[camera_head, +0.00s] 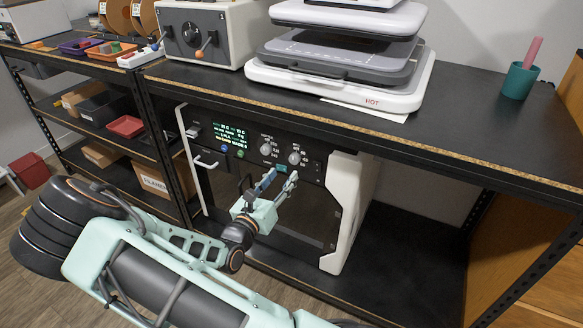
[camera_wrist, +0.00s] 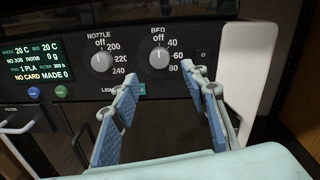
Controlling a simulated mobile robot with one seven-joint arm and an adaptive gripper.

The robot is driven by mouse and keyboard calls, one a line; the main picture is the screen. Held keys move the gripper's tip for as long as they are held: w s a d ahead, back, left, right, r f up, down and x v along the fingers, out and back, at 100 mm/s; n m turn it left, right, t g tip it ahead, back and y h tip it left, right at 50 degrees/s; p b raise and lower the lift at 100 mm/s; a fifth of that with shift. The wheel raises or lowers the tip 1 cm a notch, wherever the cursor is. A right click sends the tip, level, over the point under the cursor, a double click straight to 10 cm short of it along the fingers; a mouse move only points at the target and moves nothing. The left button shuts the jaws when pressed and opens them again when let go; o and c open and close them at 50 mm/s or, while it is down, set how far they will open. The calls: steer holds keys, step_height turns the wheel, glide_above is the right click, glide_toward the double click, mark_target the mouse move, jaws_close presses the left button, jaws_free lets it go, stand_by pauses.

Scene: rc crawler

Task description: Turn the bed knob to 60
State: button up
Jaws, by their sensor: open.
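The bed knob (camera_wrist: 159,58) is a round grey-white dial on the machine's black front panel, under the label BED. Its scale reads off at the top, then 40, 60 and 80 down the right side. Its mark appears to point up toward off, but is small. In the head view the bed knob (camera_head: 294,157) is the right one of two dials. My gripper (camera_head: 281,181) is in front of the panel, below the knobs. In the wrist view my gripper (camera_wrist: 159,82) has its blue-padded fingers spread, with nothing between them, below the bed knob and apart from it.
The nozzle knob (camera_wrist: 101,61) is just left of the bed knob. A lit display (camera_wrist: 39,62) and two buttons are farther left. A white side panel (camera_head: 346,205) juts forward at the machine's right. The tabletop edge (camera_head: 330,122) overhangs above.

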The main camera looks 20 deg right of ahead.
mark_target(293, 162)
steer(key=b+x, duration=0.1)
steer(key=x, duration=0.5)
steer(key=shift+w+d, duration=0.25)
steer(key=shift+d, duration=0.1)
jaws_close()
